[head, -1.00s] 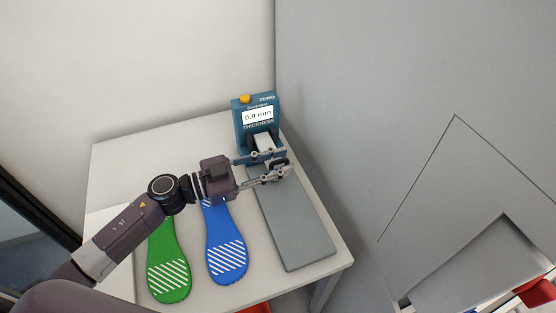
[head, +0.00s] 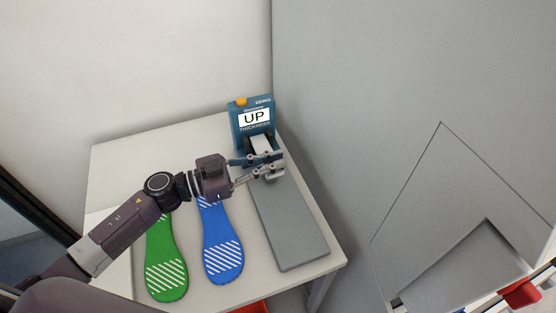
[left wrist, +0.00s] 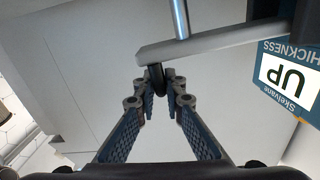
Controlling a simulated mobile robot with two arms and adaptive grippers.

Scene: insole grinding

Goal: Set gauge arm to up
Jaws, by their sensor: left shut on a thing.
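The blue thickness gauge (head: 238,114) stands at the back of the table, and its display (head: 254,117) reads "UP". Its display also shows in the left wrist view (left wrist: 289,79), upside down. The pale gauge arm (head: 262,144) reaches forward from the gauge over a grey plate (head: 290,228). In the left wrist view the gauge arm (left wrist: 215,41) is a grey bar with a metal rod and a dark tip at its end. My left gripper (head: 276,164) is shut on that dark tip (left wrist: 157,80). My right gripper is not in view.
A green insole (head: 166,260) and a blue insole (head: 222,243) lie on the white table (head: 120,152) left of the plate. A grey wall (head: 400,80) stands close on the right.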

